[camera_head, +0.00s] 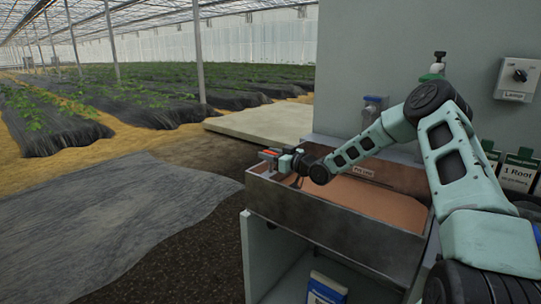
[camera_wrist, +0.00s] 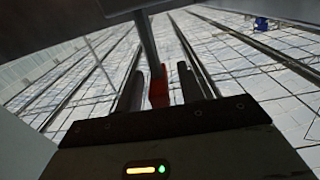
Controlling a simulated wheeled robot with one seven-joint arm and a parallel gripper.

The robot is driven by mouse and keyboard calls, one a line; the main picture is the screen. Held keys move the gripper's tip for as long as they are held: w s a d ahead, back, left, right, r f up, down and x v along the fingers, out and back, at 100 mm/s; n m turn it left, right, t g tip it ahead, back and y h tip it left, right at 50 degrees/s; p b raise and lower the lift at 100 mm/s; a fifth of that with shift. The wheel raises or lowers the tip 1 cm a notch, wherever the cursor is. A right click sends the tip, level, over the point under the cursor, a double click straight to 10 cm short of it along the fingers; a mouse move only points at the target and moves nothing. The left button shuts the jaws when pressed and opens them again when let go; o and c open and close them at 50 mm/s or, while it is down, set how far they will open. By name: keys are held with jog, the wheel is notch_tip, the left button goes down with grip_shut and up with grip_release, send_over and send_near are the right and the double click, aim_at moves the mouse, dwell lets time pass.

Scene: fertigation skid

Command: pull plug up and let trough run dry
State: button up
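The metal trough (camera_head: 330,235) stands on a pale cabinet, with brownish-orange liquid (camera_head: 385,208) inside. My gripper (camera_head: 270,157) is at the trough's left end, level with its rim. A small orange-red piece, apparently the plug's handle (camera_head: 265,154), shows at its fingertips. In the wrist view the red handle (camera_wrist: 158,88) sits on a grey rod (camera_wrist: 147,42) between the two fingers of my gripper (camera_wrist: 159,92). Gaps show on both sides of it, so the fingers are open around it. The plug's lower end and the drain are hidden.
A wall with a lamp switch (camera_head: 519,76) stands behind the trough. A small blue-and-clear device (camera_head: 373,108) is mounted behind it. A blue-and-white container (camera_head: 327,288) stands in the cabinet below. Open floor with a grey sheet (camera_head: 95,225) lies at left.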

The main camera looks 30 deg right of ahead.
grip_shut()
jog(key=shift+r+p, duration=1.15)
jog(key=shift+r, duration=1.25)
jog(key=shift+f, duration=0.1)
jog(key=shift+o, duration=0.4)
grip_release()
jog(key=b+v, duration=0.1)
jog(key=v, duration=1.6)
jog(key=shift+s, duration=0.2)
jog(key=shift+d, duration=0.1)
